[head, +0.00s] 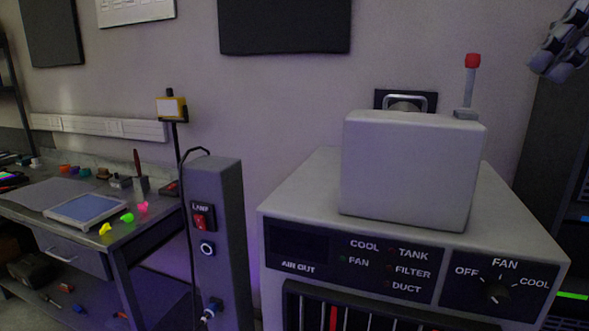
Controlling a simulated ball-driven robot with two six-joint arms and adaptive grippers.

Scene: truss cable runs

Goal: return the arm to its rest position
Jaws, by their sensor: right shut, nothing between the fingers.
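My right gripper (549,64) shows at the top right corner, cut off by the picture's edge. Its dark grey fingers are shut and empty, pointing down and left. It hangs in front of the wall and a dark cabinet, apart from everything I can see. The rest of the right arm is out of view. My left gripper is not in view.
A grey cooler unit (296,219) with a fan knob and a box on top (408,170) stands at right centre. A red-tipped post (471,80) rises behind it. A lamp-switch pillar (228,230) stands left of it. A cluttered workbench (135,232) is farther left.

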